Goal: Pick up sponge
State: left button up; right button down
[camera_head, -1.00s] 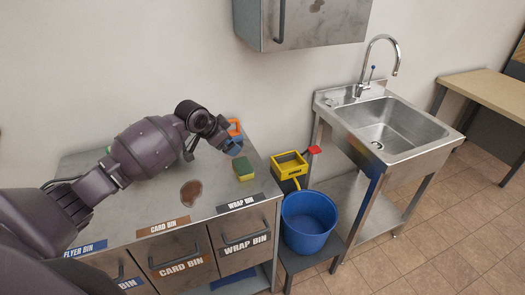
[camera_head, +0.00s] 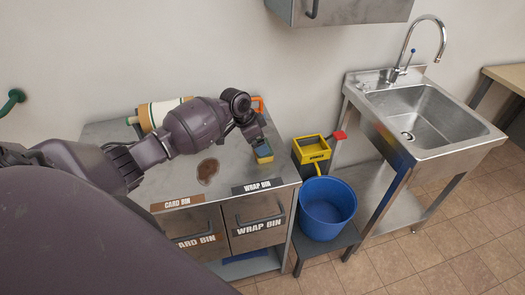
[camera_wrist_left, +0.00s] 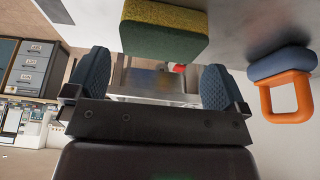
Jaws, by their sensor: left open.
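A yellow and green sponge (camera_head: 264,154) lies on the metal counter (camera_head: 237,172), near its right edge. My left gripper (camera_head: 258,142) is right behind and above it in the head view and partly covers it. In the left wrist view the sponge (camera_wrist_left: 165,32) appears just beyond the fingertips, roughly centred between them. The left gripper's two dark ribbed fingers (camera_wrist_left: 153,72) are spread with nothing between them. I cannot tell whether either finger touches the sponge. My right gripper is not in view.
An orange-handled item (camera_wrist_left: 285,85) with a blue part stands close beside the gripper. A brown stain (camera_head: 208,171) marks the counter. Right of the counter are a yellow box (camera_head: 311,152), a blue bucket (camera_head: 327,207) and a sink (camera_head: 425,110). A cream roll (camera_head: 157,115) lies behind my arm.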

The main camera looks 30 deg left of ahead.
pick_arm(q)
jog(key=x, duration=0.3)
jog(key=shift+a+f, duration=0.1)
jog(key=shift+f, duration=0.25)
jog(key=shift+w+f, duration=0.25)
jog(key=shift+f, duration=0.25)
jog(key=shift+c, duration=0.2)
jog(key=c, duration=0.5)
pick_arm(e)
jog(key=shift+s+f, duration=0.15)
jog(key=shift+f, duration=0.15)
